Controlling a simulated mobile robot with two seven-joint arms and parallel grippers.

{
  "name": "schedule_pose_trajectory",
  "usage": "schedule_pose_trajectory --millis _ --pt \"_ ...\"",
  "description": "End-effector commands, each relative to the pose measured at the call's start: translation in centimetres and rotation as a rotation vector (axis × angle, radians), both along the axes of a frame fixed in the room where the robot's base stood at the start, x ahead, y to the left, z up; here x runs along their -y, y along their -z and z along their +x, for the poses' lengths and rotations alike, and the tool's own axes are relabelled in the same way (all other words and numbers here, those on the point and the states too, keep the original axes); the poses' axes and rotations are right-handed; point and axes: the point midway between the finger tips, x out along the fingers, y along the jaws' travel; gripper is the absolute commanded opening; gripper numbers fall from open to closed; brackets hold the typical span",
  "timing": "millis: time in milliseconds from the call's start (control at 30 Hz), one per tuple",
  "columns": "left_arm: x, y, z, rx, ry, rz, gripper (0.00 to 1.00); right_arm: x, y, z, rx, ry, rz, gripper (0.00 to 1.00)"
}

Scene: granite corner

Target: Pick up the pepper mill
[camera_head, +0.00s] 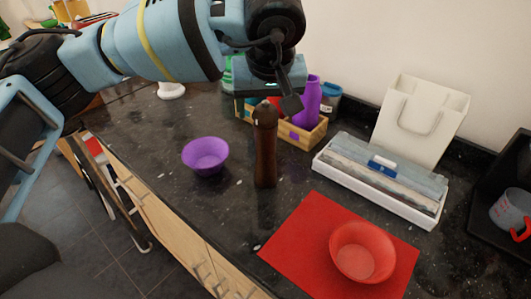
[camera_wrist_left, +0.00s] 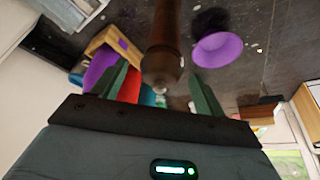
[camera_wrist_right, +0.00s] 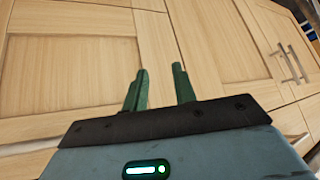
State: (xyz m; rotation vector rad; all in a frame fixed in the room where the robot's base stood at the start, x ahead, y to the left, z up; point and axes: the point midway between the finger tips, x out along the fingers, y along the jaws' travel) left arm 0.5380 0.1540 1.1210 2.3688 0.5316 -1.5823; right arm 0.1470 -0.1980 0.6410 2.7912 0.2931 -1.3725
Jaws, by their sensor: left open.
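The dark brown pepper mill (camera_head: 265,150) stands upright on the black granite counter in the head view. My left gripper (camera_head: 280,98) is just above the mill's top, pointing down. In the left wrist view the mill (camera_wrist_left: 163,55) shows with its rounded top between the two spread green fingers of my left gripper (camera_wrist_left: 160,88). That gripper is open, and I see no contact with the mill. My right gripper (camera_wrist_right: 158,80) has its fingers apart and empty, facing wooden cabinet fronts in the right wrist view.
A purple bowl (camera_head: 206,156) stands left of the mill. A wooden crate (camera_head: 310,138) with a purple bottle (camera_head: 308,100) is close behind it. A red mat (camera_head: 300,235) with a red bowl (camera_head: 362,251) lies in front right. A white tray (camera_head: 408,207) is at right.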

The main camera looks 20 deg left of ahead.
Motion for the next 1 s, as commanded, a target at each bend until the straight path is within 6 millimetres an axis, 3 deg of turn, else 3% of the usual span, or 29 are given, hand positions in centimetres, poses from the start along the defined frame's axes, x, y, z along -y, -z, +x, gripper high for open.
schedule_pose_trajectory --millis 233,567,1000 --pt "-0.4 3.2 0.6 0.0 -0.001 0.0 0.72 0.0 -0.5 0.4 0.01 0.0 0.0 0.27" --pt "-0.5 3.7 0.8 0.001 -0.001 0.0 0.72 0.0 -0.4 0.3 0.008 0.0 0.0 0.27" --pt "-0.5 3.7 0.8 0.001 -0.001 0.0 0.15 0.0 -0.3 0.1 0.004 0.001 0.0 0.27"
